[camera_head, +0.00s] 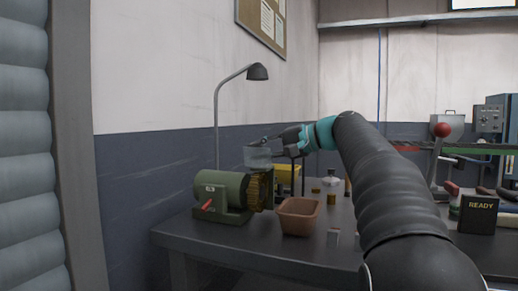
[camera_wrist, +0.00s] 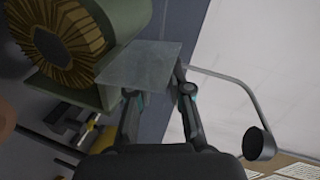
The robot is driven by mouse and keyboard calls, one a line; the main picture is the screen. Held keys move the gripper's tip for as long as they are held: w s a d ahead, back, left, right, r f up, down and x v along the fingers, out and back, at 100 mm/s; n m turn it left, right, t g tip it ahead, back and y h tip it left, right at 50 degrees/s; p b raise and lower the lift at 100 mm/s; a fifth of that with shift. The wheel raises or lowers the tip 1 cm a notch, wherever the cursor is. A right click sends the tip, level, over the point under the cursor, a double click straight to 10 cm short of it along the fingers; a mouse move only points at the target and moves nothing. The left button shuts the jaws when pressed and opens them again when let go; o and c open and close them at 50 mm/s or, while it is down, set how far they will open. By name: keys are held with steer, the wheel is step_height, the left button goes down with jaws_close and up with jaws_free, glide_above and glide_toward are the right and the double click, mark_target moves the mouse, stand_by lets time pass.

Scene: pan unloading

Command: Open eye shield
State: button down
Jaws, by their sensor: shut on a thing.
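The eye shield (camera_head: 258,158) is a clear, greyish plate above the brass-coloured wire wheel of the green bench grinder (camera_head: 222,190). In the wrist view the eye shield (camera_wrist: 140,62) lies between my fingertips, beside the grinder's green housing (camera_wrist: 125,18) and the wire wheel (camera_wrist: 62,38). My gripper (camera_head: 272,144) reaches in from the right at the shield's upper edge. It is shut on the shield; in the wrist view the two fingers of my gripper (camera_wrist: 156,80) meet its near edge. The exact contact is small and partly hidden.
A grey lamp (camera_head: 257,72) on a curved pole stands behind the grinder, close to my gripper. A yellow box (camera_head: 288,176) and small bottles stand behind.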

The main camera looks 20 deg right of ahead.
steer(key=shift+w+d+f+m, duration=0.1)
steer(key=shift+w+m, duration=0.05)
steer(key=shift+m, duration=0.25)
stand_by(0.3)
steer(key=c, duration=1.1)
jaws_free()
steer(key=shift+o, duration=0.2)
steer(key=v, duration=1.2)
steer(key=shift+w+f, duration=0.1)
steer(key=shift+w, duration=0.05)
